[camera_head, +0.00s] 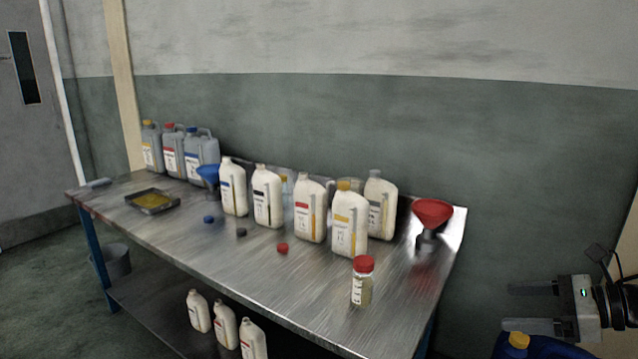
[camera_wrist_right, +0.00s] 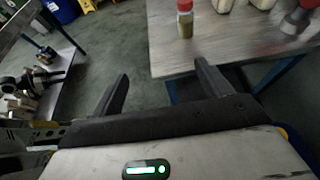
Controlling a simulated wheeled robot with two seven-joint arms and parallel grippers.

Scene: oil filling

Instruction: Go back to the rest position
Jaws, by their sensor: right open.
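My right gripper (camera_head: 532,307) is at the lower right of the head view, off the table's right end. Its two fingers are spread with nothing between them. The right wrist view also shows the open fingers (camera_wrist_right: 160,92), with the table edge and floor beyond. My left gripper is in neither view. The metal table (camera_head: 200,235) carries several white bottles, among them one with a yellow cap (camera_head: 350,222). A small jar with a red lid (camera_head: 362,282) stands near the front edge; it also shows in the right wrist view (camera_wrist_right: 185,20).
A red funnel (camera_head: 432,212) stands at the table's right end. A blue funnel (camera_head: 208,174), grey canisters (camera_head: 201,158) and a tray (camera_head: 152,201) are farther left. Loose caps lie in front. A blue container with a yellow cap (camera_head: 520,341) is below my right gripper. More bottles (camera_head: 225,326) stand below.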

